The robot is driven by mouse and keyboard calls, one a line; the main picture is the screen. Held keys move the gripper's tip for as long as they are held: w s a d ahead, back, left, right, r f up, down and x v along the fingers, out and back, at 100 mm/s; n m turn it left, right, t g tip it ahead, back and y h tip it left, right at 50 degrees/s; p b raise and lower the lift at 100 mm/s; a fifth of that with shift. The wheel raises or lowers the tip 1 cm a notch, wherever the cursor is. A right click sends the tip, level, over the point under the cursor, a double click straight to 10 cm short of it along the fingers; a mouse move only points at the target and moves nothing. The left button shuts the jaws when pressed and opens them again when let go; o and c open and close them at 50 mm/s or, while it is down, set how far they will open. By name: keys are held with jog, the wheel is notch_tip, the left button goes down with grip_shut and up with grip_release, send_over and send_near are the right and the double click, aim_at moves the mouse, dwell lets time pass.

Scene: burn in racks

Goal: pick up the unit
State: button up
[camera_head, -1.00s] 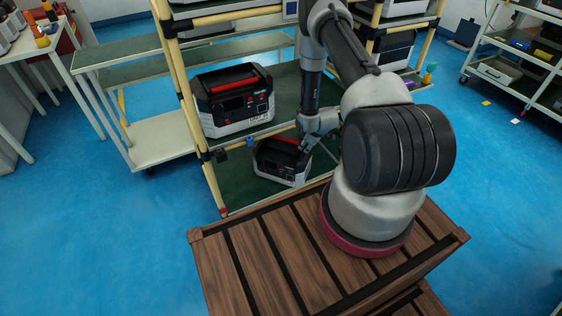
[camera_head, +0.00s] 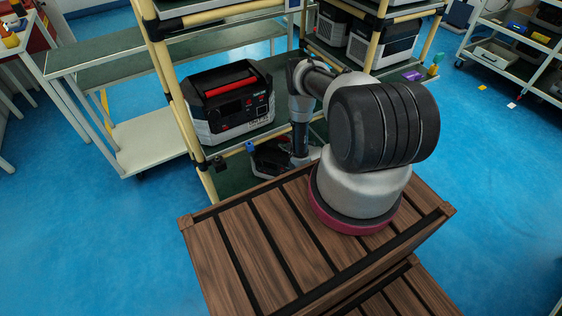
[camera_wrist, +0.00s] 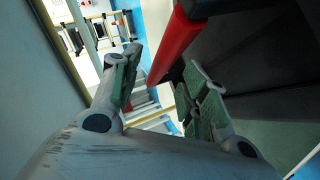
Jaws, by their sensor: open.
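A dark grey and white unit (camera_head: 264,158) with a red handle sits on the low green shelf of the yellow-framed rack. Its front lower part is hidden behind the edge of my wooden deck, and my arm covers its right side. In the wrist view its red handle (camera_wrist: 176,42) runs past and between my fingers, and its dark body fills the upper right. My gripper (camera_wrist: 162,68) is open at the handle, with one green-padded finger on each side in the picture. I cannot tell whether either finger touches it.
A larger unit (camera_head: 228,103) with a red handle stands on the shelf just above. The rack's yellow post (camera_head: 180,110) rises left of both units. A grey-white cart (camera_head: 150,145) stands left.

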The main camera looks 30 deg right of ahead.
aim_at(283, 138)
jog(key=x, duration=0.4)
jog(key=shift+w+a+f, duration=0.1)
jog(key=shift+w+a, duration=0.05)
jog(key=shift+w, duration=0.05)
grip_shut()
jog(key=shift+w, duration=0.2)
